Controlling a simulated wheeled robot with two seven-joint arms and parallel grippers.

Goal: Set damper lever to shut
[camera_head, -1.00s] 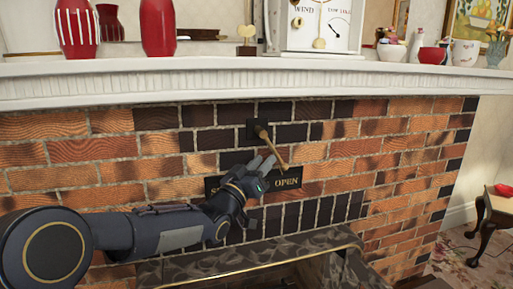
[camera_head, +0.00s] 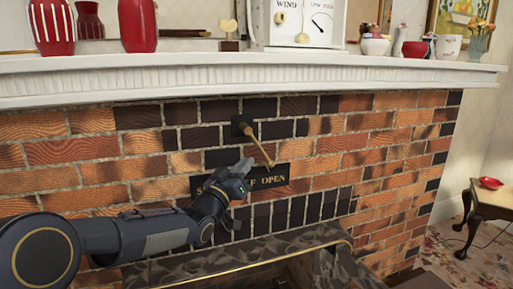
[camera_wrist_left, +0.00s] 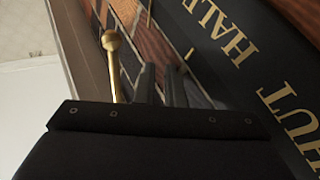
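The brass damper lever (camera_head: 258,145) sticks out from a dark mount on the brick wall. Its tip slants down and right, above the word OPEN on the black label plate (camera_head: 268,182). My left gripper (camera_head: 243,167) is just left of the lever's lower end, in front of the plate, covering part of its lettering. In the left wrist view the lever's round knob (camera_wrist_left: 111,41) stands left of the fingers (camera_wrist_left: 161,86), outside them. The fingers look close together with nothing between them. My right gripper is out of view.
A white mantel (camera_head: 230,78) runs above the lever, holding red vases (camera_head: 137,25), a white dial box (camera_head: 300,22) and bowls. The fireplace hood (camera_head: 240,252) is below. A small table (camera_head: 490,207) with a red dish stands right.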

